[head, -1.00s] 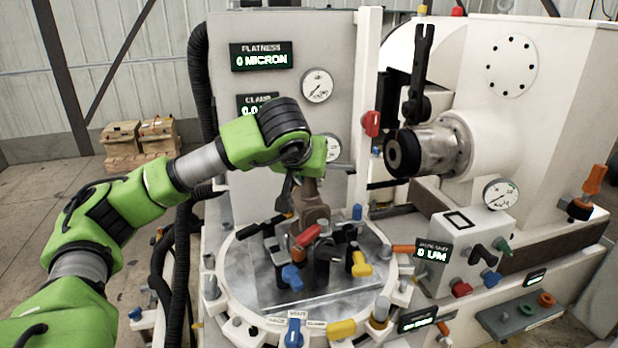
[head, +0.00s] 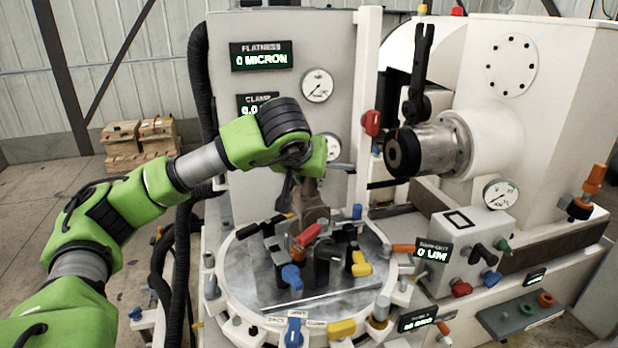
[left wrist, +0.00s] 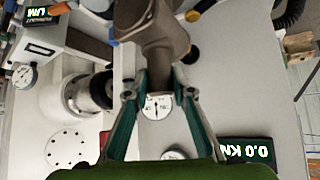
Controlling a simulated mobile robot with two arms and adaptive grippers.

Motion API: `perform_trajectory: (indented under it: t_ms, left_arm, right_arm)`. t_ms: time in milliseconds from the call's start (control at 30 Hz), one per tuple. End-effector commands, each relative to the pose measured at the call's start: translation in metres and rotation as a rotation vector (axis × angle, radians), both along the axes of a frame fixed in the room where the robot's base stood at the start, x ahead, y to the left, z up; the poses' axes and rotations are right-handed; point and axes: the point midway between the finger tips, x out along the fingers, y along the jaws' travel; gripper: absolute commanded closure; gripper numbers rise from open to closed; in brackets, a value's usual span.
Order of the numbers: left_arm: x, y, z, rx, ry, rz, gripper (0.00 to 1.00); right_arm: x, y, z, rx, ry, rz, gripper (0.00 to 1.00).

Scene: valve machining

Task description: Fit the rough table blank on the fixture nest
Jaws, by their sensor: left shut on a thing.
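The rough blank is a brown-grey casting (head: 314,203), upright at the clamps in the middle of the round machine table (head: 245,282). It also fills the top middle of the left wrist view (left wrist: 155,30). My left gripper (head: 296,190) is shut on the blank from above and behind; its two fingers (left wrist: 159,92) pinch the blank's narrow neck in the left wrist view. The fixture nest lies among the dark clamps with red, blue and yellow handles (head: 318,255). The clamps hide the blank's lower end, so I cannot tell whether it touches the nest. My right gripper is not in view.
A spindle with a black nose (head: 402,153) points towards the table from the right. A grey panel with a flatness display (head: 262,56) and gauges stands behind. Colored knobs and pegs ring the table rim. A control box (head: 468,246) stands at the right.

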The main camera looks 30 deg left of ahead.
Motion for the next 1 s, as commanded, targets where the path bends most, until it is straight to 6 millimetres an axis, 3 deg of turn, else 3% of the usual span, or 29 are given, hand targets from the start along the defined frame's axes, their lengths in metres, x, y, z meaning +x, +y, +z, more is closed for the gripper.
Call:
perform_trajectory:
  t_ms: [267, 1000]
  left_arm:
    - [0.001, 0.000, 0.005, 0.000, -0.012, 0.000, 1.00]
    - [0.001, 0.000, -0.010, 0.000, -0.011, 0.000, 1.00]
  right_arm:
    - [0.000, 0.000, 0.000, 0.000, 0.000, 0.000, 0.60]
    - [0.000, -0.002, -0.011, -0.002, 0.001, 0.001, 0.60]
